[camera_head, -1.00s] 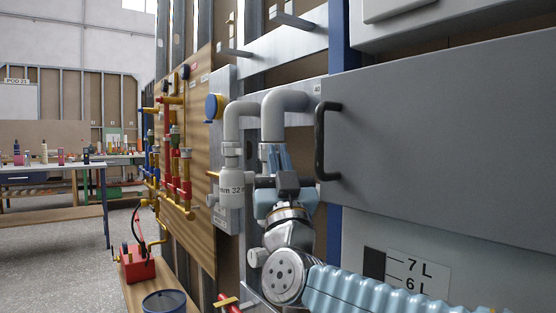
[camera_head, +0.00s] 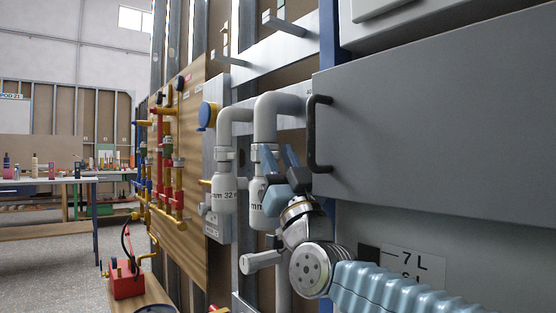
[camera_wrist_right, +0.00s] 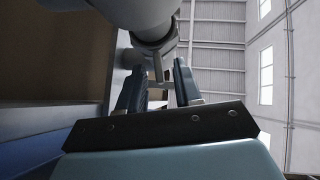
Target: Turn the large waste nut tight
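Two grey waste pipes come out of the wall bracket in the head view, a left one (camera_head: 235,114) and a right one (camera_head: 266,112). Each runs down to a pale collar, and the left collar (camera_head: 224,155) sits above a white body marked "mm 32". The right collar (camera_head: 259,153) is partly covered by my right gripper (camera_head: 277,150). Which collar is the large nut I cannot tell. The gripper's two blue-grey fingers are apart, beside the right pipe. In the right wrist view the fingers (camera_wrist_right: 159,66) are spread, with a grey pipe and collar (camera_wrist_right: 153,42) just past their tips. My left gripper is not in view.
A large grey panel (camera_head: 430,140) with a black handle (camera_head: 313,135) stands close right of the gripper. A wooden board (camera_head: 183,190) with red and yellow pipes is at the left. A red box (camera_head: 127,280) stands low at the left. Open floor lies beyond.

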